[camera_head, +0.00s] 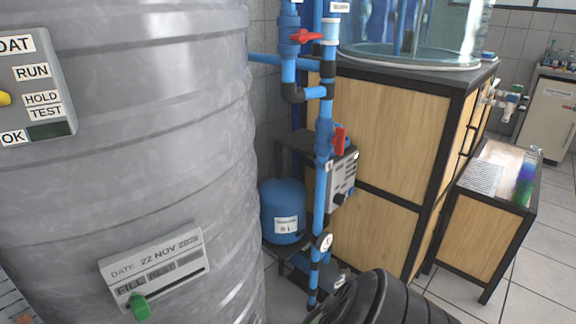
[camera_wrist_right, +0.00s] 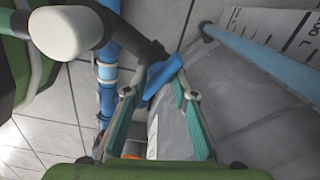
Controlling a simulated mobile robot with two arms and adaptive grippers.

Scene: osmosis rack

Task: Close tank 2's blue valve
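A blue valve handle (camera_wrist_right: 162,76) sits on a dark pipe fitting (camera_wrist_right: 143,48) in the right wrist view, beside a grey tank (camera_wrist_right: 222,98) with litre markings. My right gripper (camera_wrist_right: 155,88) has its two teal fingers spread, one on each side of the handle near their tips. I cannot tell whether either fingertip touches the handle. This blue handle and my right gripper cannot be made out in the head view. My left gripper is in neither view. No tank number is readable.
A large grey tank (camera_head: 150,160) fills the left of the head view. Blue pipes with an upper red valve (camera_head: 304,37) and a lower red valve (camera_head: 339,140) stand beside it. A wood-panelled cabinet (camera_head: 390,130) and low table (camera_head: 490,225) are right; floor shows at far right.

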